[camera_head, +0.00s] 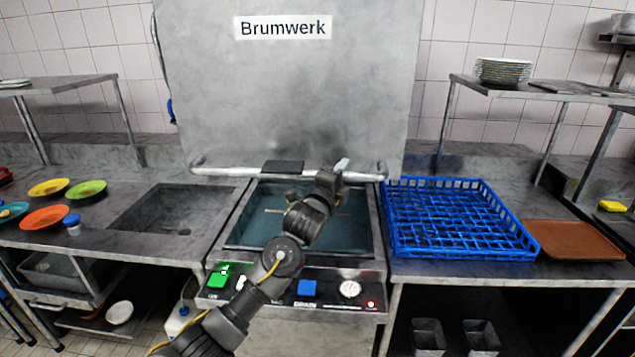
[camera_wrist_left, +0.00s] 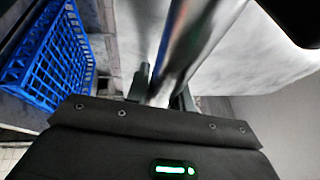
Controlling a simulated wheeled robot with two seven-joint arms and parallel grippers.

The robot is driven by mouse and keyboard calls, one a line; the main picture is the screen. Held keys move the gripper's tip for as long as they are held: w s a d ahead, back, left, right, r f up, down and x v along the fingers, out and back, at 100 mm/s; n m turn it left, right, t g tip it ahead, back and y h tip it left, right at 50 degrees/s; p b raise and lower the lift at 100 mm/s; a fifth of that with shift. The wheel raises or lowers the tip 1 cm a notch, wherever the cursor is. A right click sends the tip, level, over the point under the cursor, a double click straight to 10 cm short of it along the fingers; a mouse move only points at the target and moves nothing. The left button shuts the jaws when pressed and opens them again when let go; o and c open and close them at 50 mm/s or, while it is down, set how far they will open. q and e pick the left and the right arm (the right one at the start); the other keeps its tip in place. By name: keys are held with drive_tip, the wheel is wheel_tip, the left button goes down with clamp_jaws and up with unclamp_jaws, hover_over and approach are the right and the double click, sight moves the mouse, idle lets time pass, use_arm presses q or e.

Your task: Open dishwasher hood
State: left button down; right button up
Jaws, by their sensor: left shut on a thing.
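The dishwasher hood (camera_head: 290,85) is a large grey metal box labelled Brumwerk. It stands raised above the wash basin (camera_head: 265,228), leaving a gap through which the dark basin shows. A horizontal bar handle (camera_head: 230,172) runs along the hood's lower front edge. My left gripper (camera_head: 335,172) is at the right part of this bar and shut on it. In the left wrist view the bar (camera_wrist_left: 180,60) runs up from between the fingers (camera_wrist_left: 155,90), close to the camera. The fingertips are partly hidden. My right gripper is not in view.
A blue dish rack (camera_head: 455,215) stands on the counter to the right, beside a brown tray (camera_head: 572,240). A sink (camera_head: 165,210) and several coloured plates (camera_head: 87,189) are at the left. The control panel (camera_head: 330,290) is below the basin, partly behind my arm.

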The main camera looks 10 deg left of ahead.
use_arm(q)
drive_tip(key=shift+r, duration=0.2)
drive_tip(key=c, duration=1.2)
unclamp_jaws()
